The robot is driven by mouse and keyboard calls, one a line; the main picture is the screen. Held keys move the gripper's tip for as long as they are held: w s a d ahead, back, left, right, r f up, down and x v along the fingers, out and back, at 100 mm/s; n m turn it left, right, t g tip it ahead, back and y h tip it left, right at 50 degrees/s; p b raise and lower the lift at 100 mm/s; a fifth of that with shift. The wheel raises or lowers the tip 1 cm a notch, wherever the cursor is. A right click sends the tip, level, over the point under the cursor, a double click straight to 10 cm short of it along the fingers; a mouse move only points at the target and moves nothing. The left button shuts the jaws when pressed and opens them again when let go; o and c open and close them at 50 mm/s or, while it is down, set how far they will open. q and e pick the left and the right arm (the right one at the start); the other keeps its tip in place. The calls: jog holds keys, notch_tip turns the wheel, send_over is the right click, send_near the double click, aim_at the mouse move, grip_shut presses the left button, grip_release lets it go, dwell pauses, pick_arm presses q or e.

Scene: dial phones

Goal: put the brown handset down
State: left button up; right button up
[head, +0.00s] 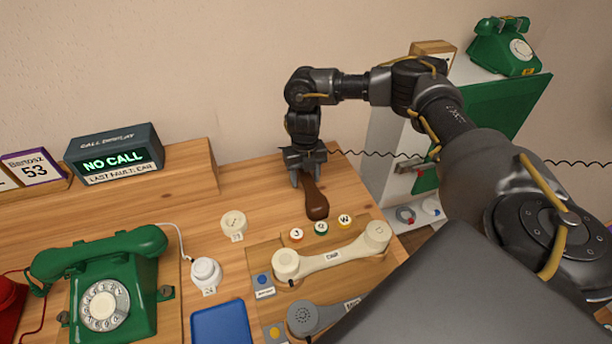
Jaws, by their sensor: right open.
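The brown handset (316,204) lies on the wooden table near its back right part, with one rounded end toward the front. Its far end is hidden under my right gripper (308,181). That gripper points down over the handset with its fingers apart, one on each side of it. I cannot tell whether the fingers touch it. My left gripper is not in the head view.
A cream handset (330,257) and a grey handset (303,318) lie in front, by several round buttons. A green dial phone (113,290) and a call display (115,156) stand left. A blue tray (221,323) is at the front. Bare table lies left of my gripper.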

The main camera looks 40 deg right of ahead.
jog(key=shift+r, duration=0.3)
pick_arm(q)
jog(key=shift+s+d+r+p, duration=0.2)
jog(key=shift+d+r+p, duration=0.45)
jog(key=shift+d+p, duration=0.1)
pick_arm(e)
notch_tip(320, 180, up, 12)
jog(key=shift+w+f, duration=0.15)
